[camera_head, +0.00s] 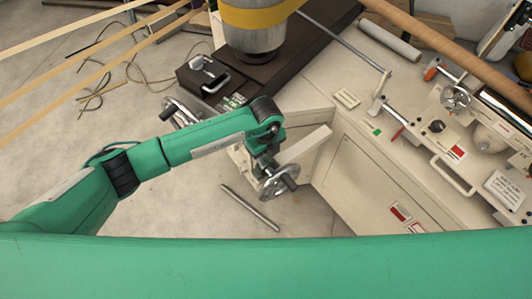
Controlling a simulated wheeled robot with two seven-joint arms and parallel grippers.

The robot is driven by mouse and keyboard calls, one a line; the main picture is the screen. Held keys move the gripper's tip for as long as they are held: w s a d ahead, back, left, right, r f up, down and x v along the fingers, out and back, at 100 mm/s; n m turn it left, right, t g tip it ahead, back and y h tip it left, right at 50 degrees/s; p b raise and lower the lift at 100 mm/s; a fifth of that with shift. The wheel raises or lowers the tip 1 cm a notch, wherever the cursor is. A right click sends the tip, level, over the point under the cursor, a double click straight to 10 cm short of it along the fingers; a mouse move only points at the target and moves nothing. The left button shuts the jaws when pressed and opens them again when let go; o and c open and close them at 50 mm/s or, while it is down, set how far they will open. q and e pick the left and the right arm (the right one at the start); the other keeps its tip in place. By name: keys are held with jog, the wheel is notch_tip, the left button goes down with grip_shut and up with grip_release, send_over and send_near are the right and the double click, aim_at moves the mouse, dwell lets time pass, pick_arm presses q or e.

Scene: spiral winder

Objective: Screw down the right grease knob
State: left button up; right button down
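I cannot tell for sure which part is the right grease knob. A silver handwheel (265,190) with a dark handle sits low in the middle of the view, on the machine's front. My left arm reaches in from the left, and my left gripper (266,165) points down just above this handwheel. The dark fingers are small and partly hidden by the wrist, so I cannot tell whether they are open or touching the wheel. A second silver handwheel (178,112) is further left, beyond my arm. My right gripper is not in view.
A cream cabinet (365,185) fills the right, with a small handwheel (456,97), a black knob (437,125) and a bar handle (452,176) on top. A metal rod (250,207) lies on the floor. Cables (135,75) lie at upper left. Open floor surrounds the rod.

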pick_arm(q)
jog(key=shift+c, duration=0.7)
